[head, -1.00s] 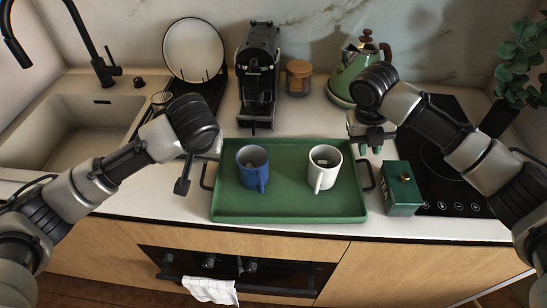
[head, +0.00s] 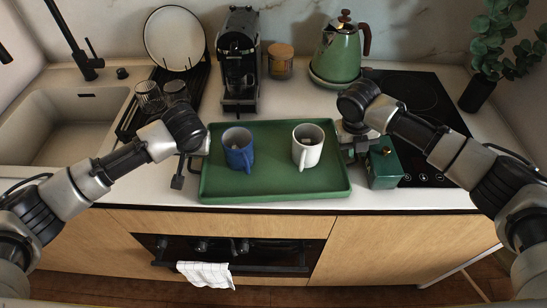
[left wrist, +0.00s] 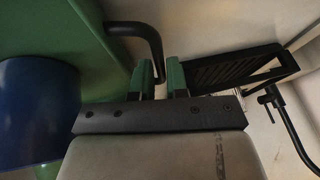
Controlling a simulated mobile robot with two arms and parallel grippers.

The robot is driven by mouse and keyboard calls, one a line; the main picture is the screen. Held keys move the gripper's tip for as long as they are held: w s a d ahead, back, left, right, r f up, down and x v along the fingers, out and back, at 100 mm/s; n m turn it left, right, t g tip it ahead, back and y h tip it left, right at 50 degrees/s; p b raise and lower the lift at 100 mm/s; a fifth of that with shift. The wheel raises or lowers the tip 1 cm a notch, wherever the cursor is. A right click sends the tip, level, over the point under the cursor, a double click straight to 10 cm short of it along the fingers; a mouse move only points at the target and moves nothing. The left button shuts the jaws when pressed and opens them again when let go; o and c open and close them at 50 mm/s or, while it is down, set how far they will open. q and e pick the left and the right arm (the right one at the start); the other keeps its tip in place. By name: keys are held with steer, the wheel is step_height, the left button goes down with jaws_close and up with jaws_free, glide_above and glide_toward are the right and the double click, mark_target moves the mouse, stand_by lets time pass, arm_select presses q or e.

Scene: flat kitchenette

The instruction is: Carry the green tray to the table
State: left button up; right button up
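The green tray (head: 275,188) lies flat on the counter. A blue mug (head: 238,150) and a white mug (head: 308,147) stand upright on it. My left gripper (head: 190,168) is at the tray's left end. In the left wrist view, the fingers of this gripper (left wrist: 160,76) are close together, with the black handle of the tray (left wrist: 148,32) between them. My right gripper (head: 350,154) is at the tray's right end, beside the green box. Its fingers and the right handle are mostly hidden, so its grip cannot be told.
A green box (head: 385,168) stands close right of the tray, before the black hob (head: 425,95). Behind are a coffee machine (head: 239,60), a jar (head: 280,62) and a green kettle (head: 338,55). A dish rack and sink (head: 65,125) are left. No table shows.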

steer(key=shift+w+f, duration=0.15)
steer(key=shift+f, duration=0.7)
steer(key=shift+d, duration=0.1)
steer(key=shift+c, duration=0.2)
jaws_close()
steer(key=shift+r, duration=0.15)
